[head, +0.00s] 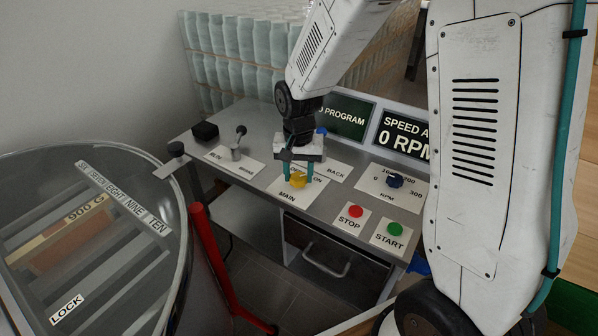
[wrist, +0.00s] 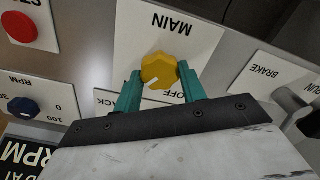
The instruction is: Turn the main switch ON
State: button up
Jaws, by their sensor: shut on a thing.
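The main switch is a yellow knob (head: 298,180) on a white plate marked MAIN (head: 291,198). My gripper (head: 298,174) reaches down over it, with a green finger on each side. In the wrist view the fingers (wrist: 158,78) are shut on the knob (wrist: 159,68). The plate (wrist: 170,28) appears upside down there. The knob's white mark sits at its lower left, pointing down-left in that view. The word OFF (wrist: 172,94) shows below and right of the knob. The left finger hides part of the plate where the other label is.
A red STOP button (head: 355,211), green START button (head: 395,229) and dark RPM knob (head: 395,181) are to the right. A RUN/BRAKE lever (head: 237,147) stands left. The speed display (head: 403,138) reads 0 RPM. A round lidded drum (head: 90,230) fills the left.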

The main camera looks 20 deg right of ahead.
aim_at(298, 176)
jog(key=shift+w+r, duration=0.1)
jog(key=shift+w, duration=0.05)
jog(key=o, duration=1)
notch_tip(298, 176, up, 8)
jog(key=shift+f, duration=0.15)
jog(key=s+d+r+n, duration=0.1)
jog(key=s+r+n, duration=0.1)
jog(key=s, duration=0.6)
jog(key=s+d+r+n+t, duration=0.1)
jog(key=s+r, duration=0.4)
jog(key=s, duration=0.4)
jog(key=s+d+r+n, duration=0.1)
jog(key=s+r, duration=0.3)
jog(key=s, duration=0.5)
jog(key=shift+s+d+r+n, duration=0.1)
jog(key=shift+s+r+n, duration=0.15)
jog(key=shift+n, duration=0.55)
